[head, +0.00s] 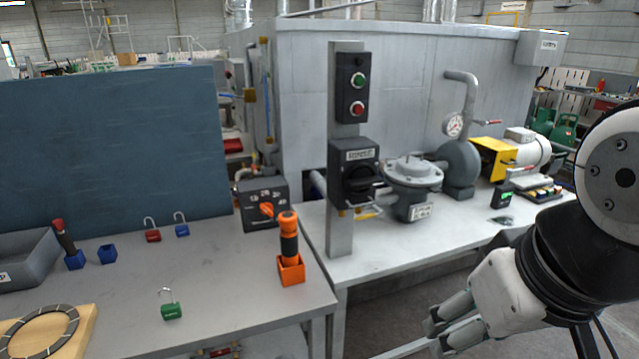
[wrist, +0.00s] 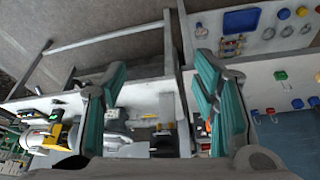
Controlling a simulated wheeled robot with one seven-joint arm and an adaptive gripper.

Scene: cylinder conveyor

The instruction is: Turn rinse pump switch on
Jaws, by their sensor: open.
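A black rotary switch box (head: 354,172) with a pale label above its black handle is mounted on a grey post; the label is too small to read surely. The handle looks roughly level. Above it is a black button box (head: 352,89) with a green and a red button. My gripper (head: 436,333) is at the lower right in the head view, in front of the right bench and well apart from the switch. In the wrist view my gripper (wrist: 160,70) has its two teal-padded fingers spread, with nothing between them. I cannot pick out the switch there.
A round metal pump (head: 411,180) and a gauge (head: 454,124) stand right of the post. A dial box (head: 264,205) and an orange-handled tool in a holder (head: 290,268) stand left of it. Coloured padlocks lie on the left bench (head: 235,300). The floor before the right bench is open.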

